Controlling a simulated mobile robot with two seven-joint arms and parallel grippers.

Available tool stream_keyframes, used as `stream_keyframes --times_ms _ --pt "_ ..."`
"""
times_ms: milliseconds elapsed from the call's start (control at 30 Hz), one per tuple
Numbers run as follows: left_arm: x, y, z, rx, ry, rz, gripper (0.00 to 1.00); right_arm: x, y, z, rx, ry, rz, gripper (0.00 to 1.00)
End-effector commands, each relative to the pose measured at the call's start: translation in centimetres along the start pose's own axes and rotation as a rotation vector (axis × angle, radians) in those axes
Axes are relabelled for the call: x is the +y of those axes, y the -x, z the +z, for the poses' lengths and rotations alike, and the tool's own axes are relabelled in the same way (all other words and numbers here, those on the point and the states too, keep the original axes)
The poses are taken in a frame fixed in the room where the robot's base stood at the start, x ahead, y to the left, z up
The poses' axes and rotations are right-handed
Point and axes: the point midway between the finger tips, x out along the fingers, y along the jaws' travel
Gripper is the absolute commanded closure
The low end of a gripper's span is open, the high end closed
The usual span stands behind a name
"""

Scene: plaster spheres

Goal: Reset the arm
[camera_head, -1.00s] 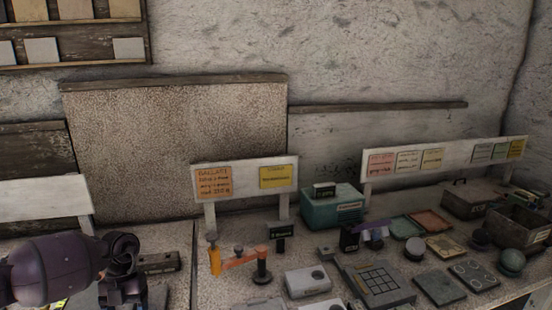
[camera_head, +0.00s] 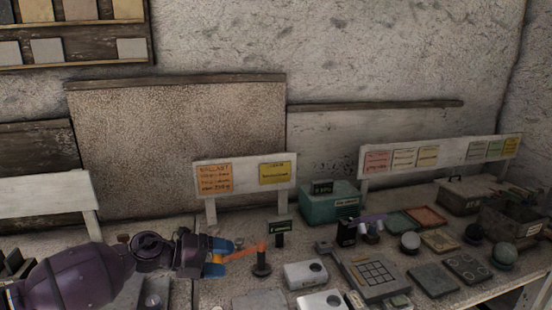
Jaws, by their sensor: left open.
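My left arm comes in from the left, purple and dark. Its gripper (camera_head: 226,258), with blue fingers, points right above the bench, close to a small stand (camera_head: 261,268) with an orange bar. The gripper is open. The fingers overlap the left part of the bar in the head view, and I cannot tell whether they touch it. My right gripper is not in view. A pale sphere (camera_head: 410,241) and a grey-green sphere (camera_head: 505,253) rest on the right part of the bench.
A keypad-like grey device (camera_head: 376,276) and white boxes (camera_head: 305,274) stand right of the gripper. A teal box (camera_head: 331,206) is behind them. A sign board (camera_head: 246,173) stands at the back. An open grey bin (camera_head: 514,223) is at the far right.

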Motion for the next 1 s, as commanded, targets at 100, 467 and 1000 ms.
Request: stream_keyframes --times_ms 100,467,1000 --pt "-2.2 -1.4 -0.8 -0.130 0.138 -0.219 0.30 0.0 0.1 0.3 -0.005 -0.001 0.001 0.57" --pt "1.2 1.0 -2.1 -0.557 0.766 -0.585 0.30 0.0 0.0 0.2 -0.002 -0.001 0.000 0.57" --pt "17.3 8.4 -13.1 -0.940 1.608 -0.729 0.30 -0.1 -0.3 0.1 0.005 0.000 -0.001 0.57"
